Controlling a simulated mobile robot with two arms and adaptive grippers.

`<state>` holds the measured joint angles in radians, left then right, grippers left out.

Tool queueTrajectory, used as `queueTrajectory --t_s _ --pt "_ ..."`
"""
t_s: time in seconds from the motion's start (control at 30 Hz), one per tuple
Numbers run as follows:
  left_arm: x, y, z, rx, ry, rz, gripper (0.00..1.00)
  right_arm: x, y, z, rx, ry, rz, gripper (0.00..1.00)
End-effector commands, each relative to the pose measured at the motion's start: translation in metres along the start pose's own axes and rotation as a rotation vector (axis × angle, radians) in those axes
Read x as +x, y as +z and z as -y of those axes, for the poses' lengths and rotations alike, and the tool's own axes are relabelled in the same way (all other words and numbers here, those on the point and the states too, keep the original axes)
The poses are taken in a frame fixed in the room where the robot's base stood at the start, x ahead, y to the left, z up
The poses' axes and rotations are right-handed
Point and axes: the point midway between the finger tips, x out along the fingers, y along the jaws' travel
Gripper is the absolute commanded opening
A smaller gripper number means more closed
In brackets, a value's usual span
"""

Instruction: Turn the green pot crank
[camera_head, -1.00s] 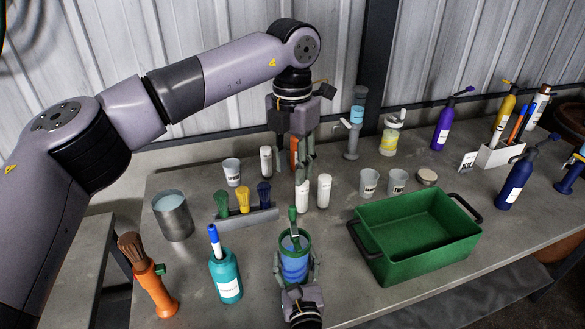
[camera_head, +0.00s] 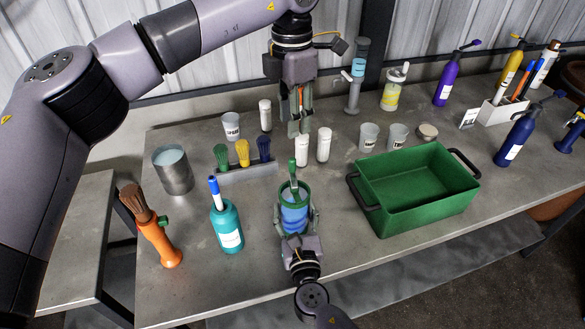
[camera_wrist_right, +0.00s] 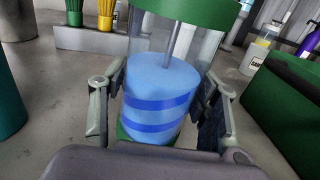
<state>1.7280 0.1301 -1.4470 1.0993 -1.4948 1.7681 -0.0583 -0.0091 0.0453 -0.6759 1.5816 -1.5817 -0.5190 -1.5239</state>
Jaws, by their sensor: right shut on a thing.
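The green pot (camera_head: 294,215) is a clear cylinder with a green rim and blue contents with darker bands. It stands upright near the table's front edge. Its green crank handle (camera_head: 292,167) sticks up above the rim. The pot also fills the middle of the right wrist view (camera_wrist_right: 160,100), with a thin rod going down into it. My right gripper (camera_head: 296,218) is shut around the pot's lower body from the front, one finger on each side. My left gripper (camera_head: 298,132) points down behind the pot, apart from the crank, near white bottles; its finger gap is unclear.
A green bin (camera_head: 415,222) stands right of the pot. A teal bottle (camera_head: 227,228) and an orange brush (camera_head: 158,240) are to the left. White bottles (camera_head: 324,145) stand behind the pot. A rack (camera_head: 247,171) with green, yellow and blue tools is behind left.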

Motion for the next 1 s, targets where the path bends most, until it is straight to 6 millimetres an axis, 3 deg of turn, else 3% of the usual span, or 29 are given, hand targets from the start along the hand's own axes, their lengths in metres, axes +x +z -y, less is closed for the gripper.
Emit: queueTrajectory --t_s 0.6,0.8,1.0 --pt "0.0024 -0.0004 -0.0002 1.203 0.002 0.003 0.35 -0.0001 -0.0003 -0.0001 -0.001 0.0 0.0 0.16" --pt "0.0027 -0.0006 -0.0006 1.424 0.003 0.002 0.35 -0.0001 -0.0003 -0.0001 0.0 0.0 0.0 0.16" --pt "0.0097 -0.0007 -0.0007 1.492 0.003 0.002 0.35 -0.0001 -0.0003 -0.0001 0.0 0.0 0.0 0.16"
